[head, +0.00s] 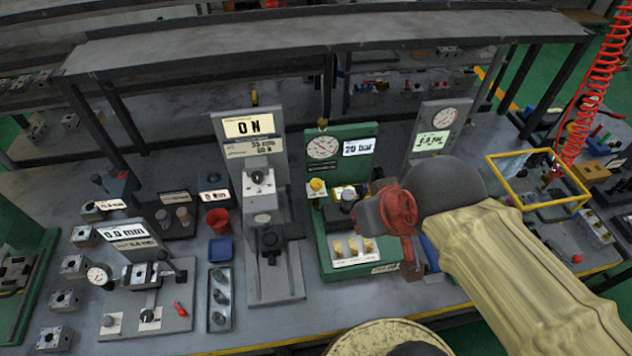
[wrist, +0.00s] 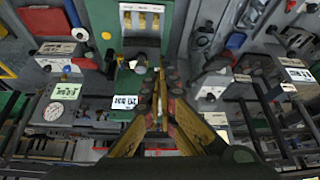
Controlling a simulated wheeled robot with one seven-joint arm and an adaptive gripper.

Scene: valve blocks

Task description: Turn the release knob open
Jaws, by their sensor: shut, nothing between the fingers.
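The green test stand (head: 319,226) stands at the middle of the bench, with a round gauge (head: 322,148) and a "20 bar" display (head: 359,147). My gripper (head: 366,213) is over the stand's right side, close to the dark knob. In the wrist view its fingers (wrist: 160,75) are together and empty. Contact with a knob cannot be told. My arm hides part of the stand's right side.
A tray of brass fittings (head: 347,248) lies in front of the knobs. A grey press (head: 262,225) stands to the left, a grey gauge panel (head: 434,130) behind right. A yellow frame (head: 537,204) is at far right. A red cup (head: 218,220) and blue tray (head: 220,250) are further left.

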